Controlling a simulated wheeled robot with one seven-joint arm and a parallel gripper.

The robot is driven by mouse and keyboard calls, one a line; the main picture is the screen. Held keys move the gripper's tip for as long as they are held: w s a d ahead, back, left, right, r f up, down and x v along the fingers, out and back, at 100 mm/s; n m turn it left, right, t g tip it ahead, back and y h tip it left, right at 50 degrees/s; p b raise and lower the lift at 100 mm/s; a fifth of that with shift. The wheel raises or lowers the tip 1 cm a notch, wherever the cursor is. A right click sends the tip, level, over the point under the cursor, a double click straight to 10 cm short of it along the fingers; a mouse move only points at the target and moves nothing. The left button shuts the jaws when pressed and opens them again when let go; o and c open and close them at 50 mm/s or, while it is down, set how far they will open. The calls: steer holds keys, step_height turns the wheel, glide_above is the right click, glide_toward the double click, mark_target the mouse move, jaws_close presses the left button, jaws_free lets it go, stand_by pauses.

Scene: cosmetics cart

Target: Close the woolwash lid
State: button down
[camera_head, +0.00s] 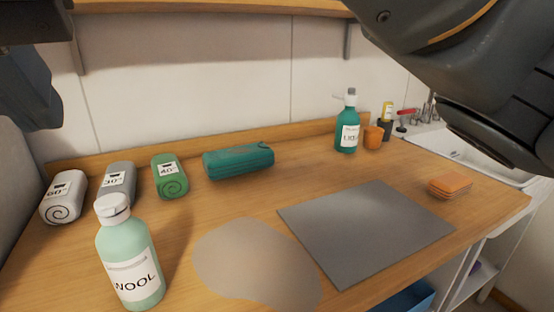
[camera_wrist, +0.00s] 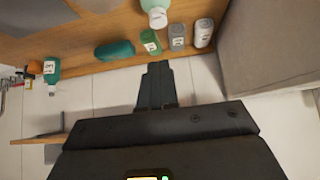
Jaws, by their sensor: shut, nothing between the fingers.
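The woolwash bottle (camera_head: 130,268), pale green with a "WOOL" label, stands upright at the front left of the counter. Its white lid (camera_head: 112,207) is on top; I cannot tell clearly how far it is open. In the wrist view the bottle (camera_wrist: 155,4) is cut off by the top edge, with its white lid (camera_wrist: 158,18) toward my gripper. My gripper (camera_wrist: 157,66) is shut and empty, with its fingertips together, apart from the bottle.
Rolled towels in white (camera_head: 63,197), grey (camera_head: 118,184) and green (camera_head: 170,176) lie behind the bottle. A grey mat (camera_head: 365,230) lies right of centre. A shelf (camera_head: 210,6) runs overhead.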

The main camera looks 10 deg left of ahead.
steer(key=shift+a+f, duration=0.1)
steer(key=shift+f, duration=0.05)
steer(key=b, duration=0.1)
glide_above(108, 206)
steer(key=s+d, duration=0.1)
steer(key=s, duration=0.1)
step_height(108, 206, down, 7)
step_height(108, 206, down, 3)
steer(key=shift+r, duration=0.15)
steer(key=shift+f, duration=0.75)
